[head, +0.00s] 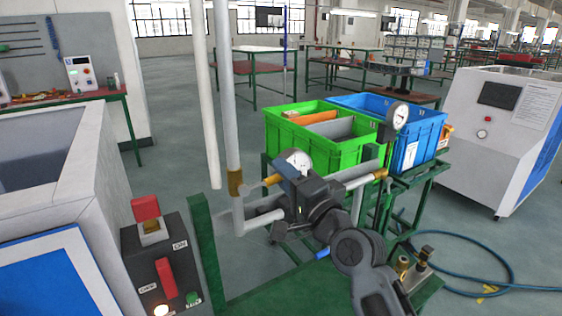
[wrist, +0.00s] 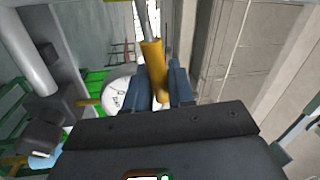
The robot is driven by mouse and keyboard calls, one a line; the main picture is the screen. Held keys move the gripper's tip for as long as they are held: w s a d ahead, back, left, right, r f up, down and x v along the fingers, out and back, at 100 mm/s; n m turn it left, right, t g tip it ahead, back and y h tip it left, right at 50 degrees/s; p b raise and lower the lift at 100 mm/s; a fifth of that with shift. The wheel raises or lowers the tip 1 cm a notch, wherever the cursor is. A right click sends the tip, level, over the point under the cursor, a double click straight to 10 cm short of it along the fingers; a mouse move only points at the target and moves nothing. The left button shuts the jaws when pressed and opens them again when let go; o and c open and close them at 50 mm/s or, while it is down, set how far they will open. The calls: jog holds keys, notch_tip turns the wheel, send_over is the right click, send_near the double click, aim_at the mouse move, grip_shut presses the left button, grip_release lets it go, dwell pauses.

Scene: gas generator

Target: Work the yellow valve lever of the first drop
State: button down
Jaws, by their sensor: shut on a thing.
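The yellow valve lever (wrist: 154,62) runs between the two blue-grey fingers of my gripper (wrist: 158,85) in the wrist view. The gripper is shut on it, and its body hides the lever's lower end. In the head view, a brass-yellow valve body (head: 235,183) sits on the grey vertical pipe (head: 228,110) of a drop. My gripper (head: 272,180) reaches in from the right beside this valve, and the lever is mostly hidden there. A round white pressure gauge (head: 298,161) is close behind my gripper; it also shows left of the fingers in the wrist view (wrist: 117,92).
A second gauge (head: 397,115) stands on the pipework to the right. Green (head: 345,150) and blue (head: 430,140) crates stand behind the pipes. A control box (head: 165,265) with red switches is at lower left. A blue hose (head: 505,270) lies on the floor at right.

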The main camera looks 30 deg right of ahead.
jog(key=shift+d+f+m+h+p, duration=0.1)
jog(key=shift+f+m+h+p, duration=0.25)
jog(key=shift+m, duration=0.35)
jog(key=shift+f+m+h+p, duration=0.15)
jog(key=shift+f+m, duration=0.3)
jog(key=shift+m, duration=0.25)
jog(key=shift+f, duration=0.1)
jog(key=c, duration=1.1)
grip_release()
jog(key=s+f+b, duration=0.1)
jog(key=s+b, duration=0.1)
jog(key=s, duration=0.5)
jog(key=shift+s+f, duration=0.25)
jog(key=shift+s, duration=0.1)
